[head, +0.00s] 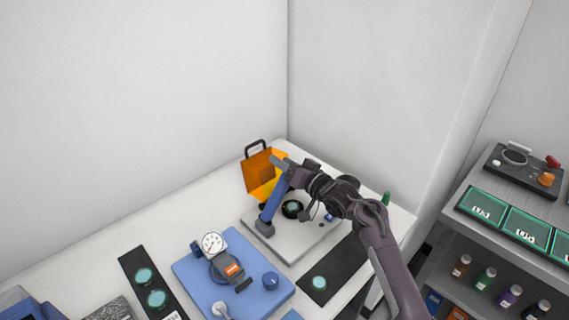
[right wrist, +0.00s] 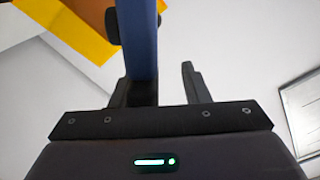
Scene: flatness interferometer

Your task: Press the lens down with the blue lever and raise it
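The blue lever (head: 274,205) stands tilted on the pale plate of the interferometer (head: 289,245), its upper end leaning right. It also shows in the right wrist view (right wrist: 138,40), running up from beside the left finger. My right gripper (head: 284,165) is at the lever's upper end. Its fingers (right wrist: 162,88) are apart: the lever is at the left finger, with a clear gap to the right finger. Whether the left finger touches the lever I cannot tell. A greenish lens (head: 292,208) sits in a dark ring on the plate, right of the lever. My left gripper is out of view.
An orange shield with a black handle (head: 257,172) stands behind the lever. A blue base with a dial gauge (head: 212,243) is in front. Black strips with greenish discs (head: 145,276) (head: 319,283) lie on the table. A grey shelf (head: 452,222) stands at the right.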

